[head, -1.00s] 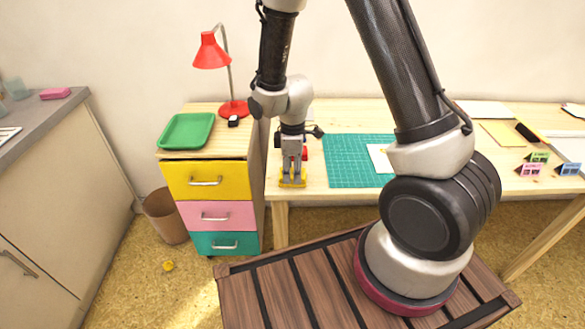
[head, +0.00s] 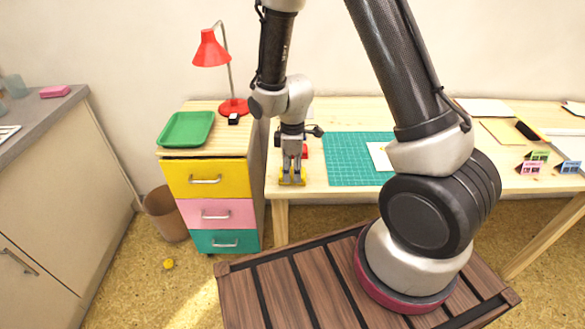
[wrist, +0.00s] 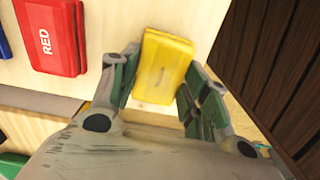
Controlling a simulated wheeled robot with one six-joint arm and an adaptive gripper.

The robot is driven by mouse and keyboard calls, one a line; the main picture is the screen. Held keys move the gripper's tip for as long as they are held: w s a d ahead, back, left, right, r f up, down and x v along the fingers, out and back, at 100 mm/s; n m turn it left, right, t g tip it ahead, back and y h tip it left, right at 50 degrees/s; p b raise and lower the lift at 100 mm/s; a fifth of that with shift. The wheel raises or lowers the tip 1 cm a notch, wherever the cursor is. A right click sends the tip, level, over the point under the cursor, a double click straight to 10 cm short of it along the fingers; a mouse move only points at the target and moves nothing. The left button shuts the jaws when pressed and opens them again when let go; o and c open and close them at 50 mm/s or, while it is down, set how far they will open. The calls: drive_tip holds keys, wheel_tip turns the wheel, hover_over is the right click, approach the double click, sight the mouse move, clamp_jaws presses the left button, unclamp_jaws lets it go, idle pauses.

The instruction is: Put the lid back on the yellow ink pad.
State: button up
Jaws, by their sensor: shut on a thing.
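A flat yellow piece (wrist: 163,66), seemingly the yellow ink pad's lid, lies between the fingers of my gripper (wrist: 158,88) in the wrist view. It has a small faint mark on its top. The fingers are at its left and right sides, shut on it. In the head view my gripper (head: 292,178) points down at the table's front edge, with yellow (head: 300,182) showing at the fingertips. Whether an ink pad base is under the yellow piece is hidden.
A red pad marked RED (wrist: 50,38) lies to the left in the wrist view, with a blue edge beyond it. A green cutting mat (head: 345,160) lies to the right on the table. The drawer cabinet (head: 205,180) stands close on the left.

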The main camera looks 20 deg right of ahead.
idle(0.4)
drive_tip(key=o, duration=1.3)
drive_tip(key=shift+c, duration=0.2)
drive_tip(key=shift+r, duration=3.5)
drive_tip(key=shift+c, duration=0.3)
clamp_jaws()
